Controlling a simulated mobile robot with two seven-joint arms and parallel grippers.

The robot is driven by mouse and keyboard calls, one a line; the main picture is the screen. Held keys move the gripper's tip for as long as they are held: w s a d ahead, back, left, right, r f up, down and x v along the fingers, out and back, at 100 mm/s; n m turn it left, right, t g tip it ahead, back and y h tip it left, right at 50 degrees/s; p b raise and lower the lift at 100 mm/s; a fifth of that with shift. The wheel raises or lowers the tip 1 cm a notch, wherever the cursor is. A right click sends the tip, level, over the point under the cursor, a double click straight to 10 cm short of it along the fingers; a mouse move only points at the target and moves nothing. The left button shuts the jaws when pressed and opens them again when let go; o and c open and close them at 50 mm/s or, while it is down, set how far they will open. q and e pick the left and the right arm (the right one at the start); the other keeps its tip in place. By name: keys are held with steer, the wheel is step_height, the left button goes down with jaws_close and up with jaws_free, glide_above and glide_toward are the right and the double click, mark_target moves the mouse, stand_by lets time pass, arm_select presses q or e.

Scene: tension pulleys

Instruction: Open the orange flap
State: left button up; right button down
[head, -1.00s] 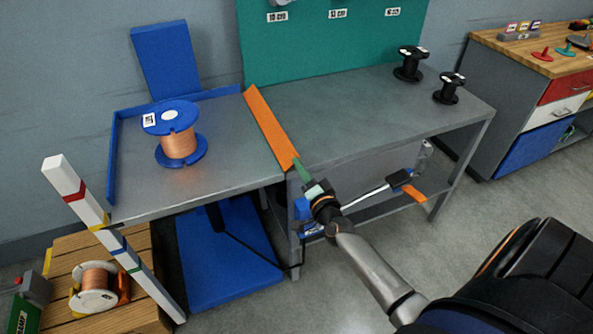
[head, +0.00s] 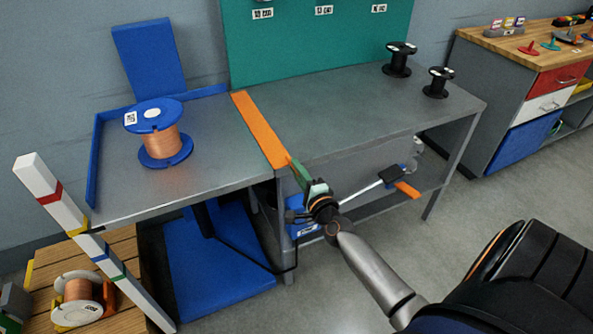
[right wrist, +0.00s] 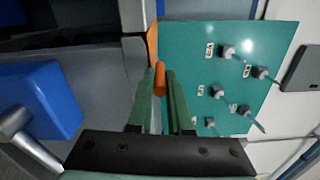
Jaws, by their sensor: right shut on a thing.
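The orange flap (head: 258,127) is a long narrow strip along the seam between the left and right parts of the grey bench. My right gripper (head: 296,170) is at its near end, with green fingers pointing at it. In the right wrist view the right gripper (right wrist: 161,82) is shut on an orange handle (right wrist: 160,76), a short rounded bar between the fingertips. The flap (right wrist: 152,42) shows there as an orange strip just beyond. How far the flap is tilted is hard to tell. My left gripper is not in view.
A blue spool of copper wire (head: 158,138) stands on the left bench part, bordered by a low blue rim (head: 92,165). Two black spools (head: 398,60) (head: 438,82) stand at the right. A striped post (head: 75,225) rises at the front left. The bench middle is clear.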

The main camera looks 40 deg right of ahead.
stand_by(0.4)
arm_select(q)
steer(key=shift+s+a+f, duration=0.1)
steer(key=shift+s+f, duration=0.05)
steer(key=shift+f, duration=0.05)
arm_select(e)
steer(key=c, duration=0.8)
jaws_free()
steer(key=shift+c, duration=0.2)
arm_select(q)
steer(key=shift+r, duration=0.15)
arm_select(e)
steer(key=v, duration=1.2)
steer(key=shift+s, duration=0.35)
steer(key=shift+a+f, duration=0.1)
